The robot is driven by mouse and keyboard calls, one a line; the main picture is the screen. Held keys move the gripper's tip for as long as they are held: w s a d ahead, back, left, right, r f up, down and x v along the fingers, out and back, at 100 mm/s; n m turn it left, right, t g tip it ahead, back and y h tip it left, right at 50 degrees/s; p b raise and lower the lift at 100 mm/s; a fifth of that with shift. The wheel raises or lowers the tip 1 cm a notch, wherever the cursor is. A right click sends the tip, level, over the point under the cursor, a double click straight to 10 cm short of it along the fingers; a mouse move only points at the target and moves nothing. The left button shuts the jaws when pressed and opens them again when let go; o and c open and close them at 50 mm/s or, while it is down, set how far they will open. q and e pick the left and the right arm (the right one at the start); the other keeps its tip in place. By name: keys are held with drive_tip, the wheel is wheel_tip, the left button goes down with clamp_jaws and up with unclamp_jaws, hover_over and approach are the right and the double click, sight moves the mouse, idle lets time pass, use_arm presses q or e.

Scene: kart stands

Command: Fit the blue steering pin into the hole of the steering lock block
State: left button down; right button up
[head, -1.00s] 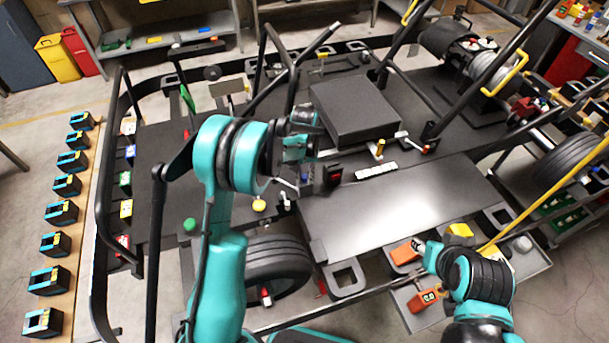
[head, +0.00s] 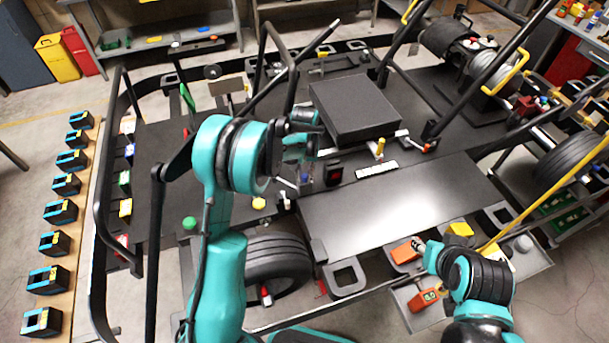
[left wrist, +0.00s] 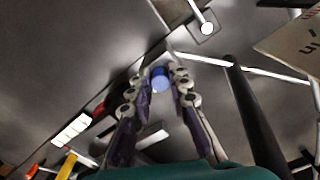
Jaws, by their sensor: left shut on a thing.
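The blue steering pin (left wrist: 160,78) sits between the fingertips of my left gripper (left wrist: 160,86) in the left wrist view, seen nearly end-on. The left gripper is shut on it. In the head view my left gripper (head: 305,176) points down over the dark kart floor, left of a black block with a red mark (head: 334,173). I cannot tell whether that is the steering lock block. The block's hole is not clear in either view. My right gripper (head: 419,244) is beside an orange box at the lower right; its fingers are too small to read.
A large dark box (head: 352,108) stands close behind and right of my left gripper. A yellow knob (head: 258,203) and a green knob (head: 189,223) are to its left. A white strip (head: 377,169) lies to the right. The grey panel (head: 400,210) is clear. Black frame tubes surround the floor.

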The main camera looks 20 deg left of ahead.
use_arm(q)
drive_tip(key=shift+f, duration=0.1)
drive_tip(key=c, duration=1.3)
unclamp_jaws()
drive_tip(key=shift+c, duration=0.2)
wheel_tip(320, 180, up, 12)
